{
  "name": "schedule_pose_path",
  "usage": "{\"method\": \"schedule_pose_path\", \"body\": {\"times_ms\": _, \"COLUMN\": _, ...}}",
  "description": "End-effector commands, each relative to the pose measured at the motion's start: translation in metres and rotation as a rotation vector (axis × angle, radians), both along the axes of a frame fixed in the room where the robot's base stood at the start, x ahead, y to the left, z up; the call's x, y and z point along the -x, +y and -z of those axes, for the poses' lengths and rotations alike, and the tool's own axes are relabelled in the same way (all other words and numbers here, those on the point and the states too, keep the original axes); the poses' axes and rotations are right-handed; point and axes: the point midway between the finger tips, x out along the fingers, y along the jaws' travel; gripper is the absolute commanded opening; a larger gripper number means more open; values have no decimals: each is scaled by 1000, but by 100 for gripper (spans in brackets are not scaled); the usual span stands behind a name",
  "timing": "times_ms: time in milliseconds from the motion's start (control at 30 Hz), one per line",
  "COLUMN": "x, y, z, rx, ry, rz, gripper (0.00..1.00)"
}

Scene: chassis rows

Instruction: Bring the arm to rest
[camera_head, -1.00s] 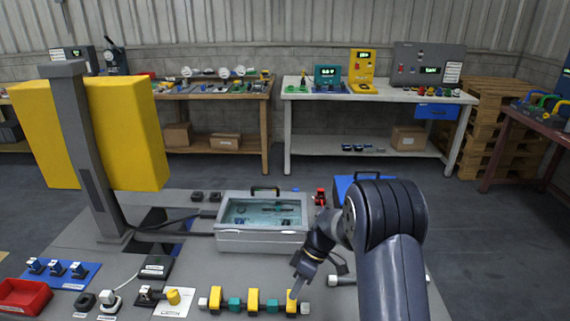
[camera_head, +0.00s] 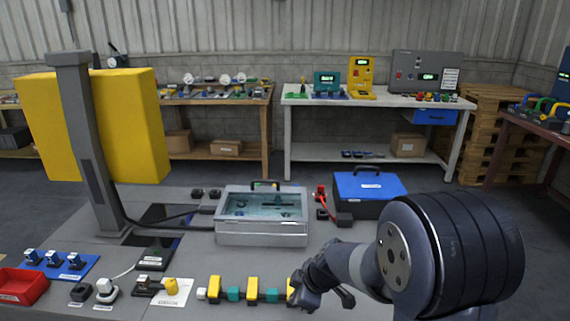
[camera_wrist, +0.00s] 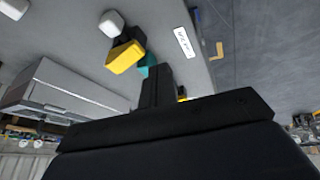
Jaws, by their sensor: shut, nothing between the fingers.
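My arm reaches in from the lower right of the head view, folded at a large dark joint. My gripper (camera_head: 302,297) hangs at the right end of a row of yellow and teal blocks on a bar (camera_head: 240,289), low over the grey bench. It covers part of the last yellow block; whether it touches it cannot be told. The fingers are shut with nothing between them. In the wrist view my gripper (camera_wrist: 157,75) shows as a dark finger shape, with a yellow block (camera_wrist: 125,57) and a teal block (camera_wrist: 147,66) behind it.
A clear-lidded case (camera_head: 262,216) stands behind the row. A blue box (camera_head: 368,193) is at the back right. A grey post (camera_head: 88,150) with a yellow panel (camera_head: 138,125) stands left. A red tray (camera_head: 22,287) and a blue mat (camera_head: 58,264) lie at the left.

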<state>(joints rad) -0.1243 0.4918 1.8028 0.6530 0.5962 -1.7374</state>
Motion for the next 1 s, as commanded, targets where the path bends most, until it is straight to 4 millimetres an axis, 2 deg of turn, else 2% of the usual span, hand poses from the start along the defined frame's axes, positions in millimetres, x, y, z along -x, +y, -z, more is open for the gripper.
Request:
{"method": "schedule_pose_path", "body": {"times_ms": 33, "x": 3, "y": 0, "z": 6, "rx": 1, "ry": -28, "rz": 0, "gripper": 0}}
{"method": "schedule_pose_path", "body": {"times_ms": 400, "x": 15, "y": 0, "z": 13, "rx": 7, "ry": -188, "rz": 0, "gripper": 0}}
{"method": "schedule_pose_path", "body": {"times_ms": 1000, "x": 17, "y": 0, "z": 11, "rx": 7, "ry": -226, "rz": -1, "gripper": 0}}
